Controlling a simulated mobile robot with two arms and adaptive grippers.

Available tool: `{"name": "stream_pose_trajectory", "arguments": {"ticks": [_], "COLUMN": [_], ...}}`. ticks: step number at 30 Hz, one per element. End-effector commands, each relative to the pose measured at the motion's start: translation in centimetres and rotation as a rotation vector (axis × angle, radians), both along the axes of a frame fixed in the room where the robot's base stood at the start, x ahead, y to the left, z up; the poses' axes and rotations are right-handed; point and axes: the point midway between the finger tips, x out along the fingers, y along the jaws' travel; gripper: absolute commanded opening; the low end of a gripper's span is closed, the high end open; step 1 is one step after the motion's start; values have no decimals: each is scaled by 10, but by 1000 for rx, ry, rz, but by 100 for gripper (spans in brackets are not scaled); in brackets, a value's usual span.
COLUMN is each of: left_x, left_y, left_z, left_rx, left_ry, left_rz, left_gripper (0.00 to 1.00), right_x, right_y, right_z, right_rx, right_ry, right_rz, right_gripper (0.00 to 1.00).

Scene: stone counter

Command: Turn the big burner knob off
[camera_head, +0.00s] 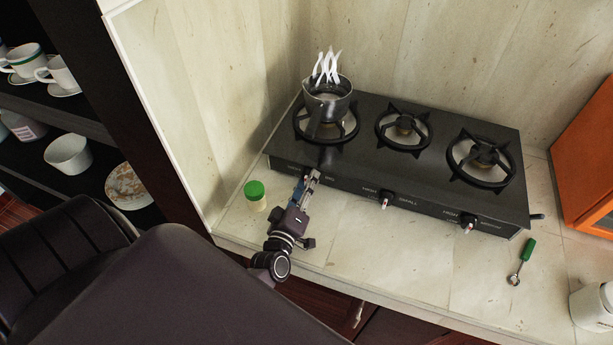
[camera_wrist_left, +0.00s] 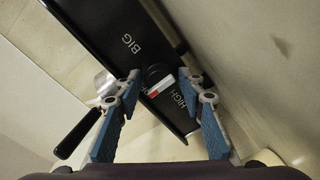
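The black stove (camera_head: 430,150) has three burners in a row on the counter. A steaming metal pot (camera_head: 340,88) stands on the left burner. My left gripper (camera_head: 312,176) is at the stove's front edge, over the left end of the panel, and mostly hides the left knob in the head view. In the left wrist view, a black knob with a red and white mark (camera_wrist_left: 158,79) lies between the open fingertips of the left gripper (camera_wrist_left: 158,76), near the labels BIG and HIGH. Contact cannot be told. My right gripper is not in view.
A green-lidded jar (camera_head: 256,198) stands left of my left gripper. The middle knob (camera_head: 386,199) and right knob (camera_head: 468,222) are farther right. A green-handled spoon (camera_head: 526,251) and a white container (camera_head: 592,306) are at right. The counter before the stove is mostly clear.

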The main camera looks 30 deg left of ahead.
Motion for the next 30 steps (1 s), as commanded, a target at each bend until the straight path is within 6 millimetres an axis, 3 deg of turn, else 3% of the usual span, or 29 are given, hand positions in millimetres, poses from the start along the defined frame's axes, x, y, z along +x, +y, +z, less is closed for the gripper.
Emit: {"name": "stream_pose_trajectory", "arguments": {"ticks": [13,24,30], "left_x": [-6,-57,-74], "left_y": [-1,-16,-21], "left_z": [0,2,3], "left_rx": [-1,-2,-2], "left_ry": [1,3,2], "left_rz": [1,1,0], "left_gripper": [45,45,45], "right_x": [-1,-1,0], "right_y": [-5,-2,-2], "right_z": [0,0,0], "right_rx": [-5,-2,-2], "right_ry": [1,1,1], "right_rz": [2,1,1], "right_gripper": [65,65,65]}}
